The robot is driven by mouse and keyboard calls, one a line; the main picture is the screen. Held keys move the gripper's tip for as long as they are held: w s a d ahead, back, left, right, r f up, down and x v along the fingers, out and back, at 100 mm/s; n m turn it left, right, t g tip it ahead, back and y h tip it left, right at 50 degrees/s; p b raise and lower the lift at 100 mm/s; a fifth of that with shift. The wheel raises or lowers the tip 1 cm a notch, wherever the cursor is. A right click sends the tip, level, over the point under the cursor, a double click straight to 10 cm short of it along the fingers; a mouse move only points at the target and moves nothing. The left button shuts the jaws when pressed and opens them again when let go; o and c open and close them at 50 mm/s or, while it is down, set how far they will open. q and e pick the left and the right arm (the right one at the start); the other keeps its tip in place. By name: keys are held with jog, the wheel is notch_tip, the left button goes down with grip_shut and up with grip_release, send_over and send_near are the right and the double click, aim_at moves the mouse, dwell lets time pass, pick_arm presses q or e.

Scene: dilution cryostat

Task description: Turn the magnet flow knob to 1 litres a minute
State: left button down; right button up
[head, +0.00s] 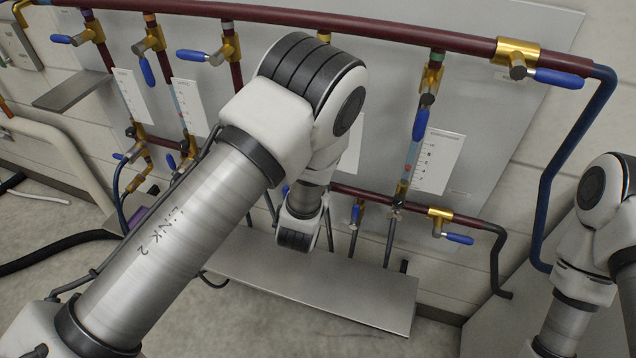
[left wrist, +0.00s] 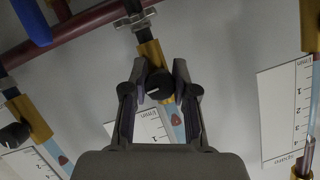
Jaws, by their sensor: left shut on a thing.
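In the left wrist view, my left gripper (left wrist: 159,72) has its two fingers on either side of a dark knob (left wrist: 160,84) and is shut on it. The knob sits on a brass valve body (left wrist: 151,54) at the end of a flow tube. A red float (left wrist: 178,120) shows in that tube, beside a white scale card (left wrist: 147,127) partly hidden by a finger. I cannot read the flow exactly, and no label naming this meter is readable. In the head view, my left arm covers the middle of the panel and hides the gripper and knob. My right gripper is out of view.
A neighbouring meter with a dark knob (left wrist: 14,135) is left in the wrist view; another scale card (left wrist: 286,105) is right. In the head view, blue-handled valves line a dark red pipe (head: 385,38) above, and a metal shelf (head: 370,293) juts out below.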

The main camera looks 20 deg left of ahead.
pick_arm(q)
jog(key=shift+m, duration=0.3)
dwell(0.4)
jog(key=c, duration=0.9)
grip_release()
